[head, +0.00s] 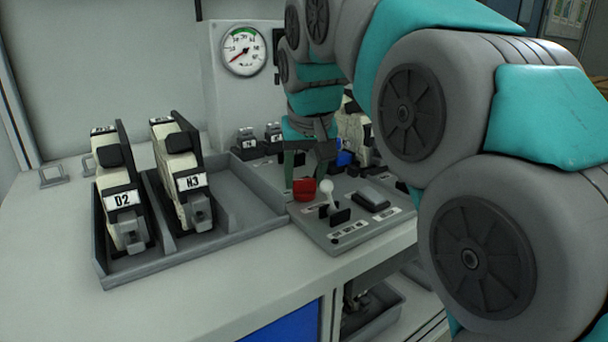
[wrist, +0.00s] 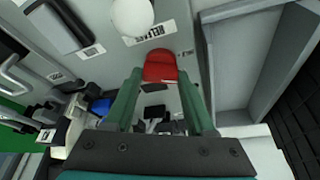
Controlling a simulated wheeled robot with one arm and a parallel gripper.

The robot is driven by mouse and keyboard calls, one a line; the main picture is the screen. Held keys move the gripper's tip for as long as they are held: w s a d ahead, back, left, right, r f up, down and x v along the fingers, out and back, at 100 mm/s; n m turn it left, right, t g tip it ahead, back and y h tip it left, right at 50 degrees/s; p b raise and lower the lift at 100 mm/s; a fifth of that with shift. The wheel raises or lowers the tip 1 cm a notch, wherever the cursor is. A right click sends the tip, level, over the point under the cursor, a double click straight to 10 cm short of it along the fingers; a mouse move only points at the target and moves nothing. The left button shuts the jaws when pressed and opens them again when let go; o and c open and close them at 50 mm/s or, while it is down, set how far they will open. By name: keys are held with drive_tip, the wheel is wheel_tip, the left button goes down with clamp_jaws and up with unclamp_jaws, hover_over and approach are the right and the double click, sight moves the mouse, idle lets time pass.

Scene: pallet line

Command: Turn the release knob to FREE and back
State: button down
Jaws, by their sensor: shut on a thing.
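A white label that seems to read RELEASE (wrist: 150,33) is beside the knob. A smaller label (wrist: 187,52) next to the knob is too small to read, so I cannot tell the knob's setting.
A white ball-topped lever (head: 326,188) stands close in front of the knob. A dark rounded block (head: 370,199) is to its right. A grey tray (head: 185,253) with units D2 (head: 123,199) and H3 (head: 188,183) lies left. A gauge (head: 243,51) stands behind.

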drive_tip(key=n+y, duration=0.1)
drive_tip(key=n, duration=0.1)
drive_tip(key=n+y, duration=0.1)
drive_tip(key=n, duration=0.1)
drive_tip(key=shift+d+n+g, duration=0.1)
drive_tip(key=shift+n+g, duration=0.2)
drive_tip(key=shift+n, duration=0.1)
idle(0.5)
drive_tip(key=shift+c, duration=1.2)
unclamp_jaws()
drive_tip(key=shift+r, duration=0.15)
drive_tip(key=v, duration=0.7)
drive_tip(key=shift+r, duration=0.3)
drive_tip(key=shift+d, duration=0.15)
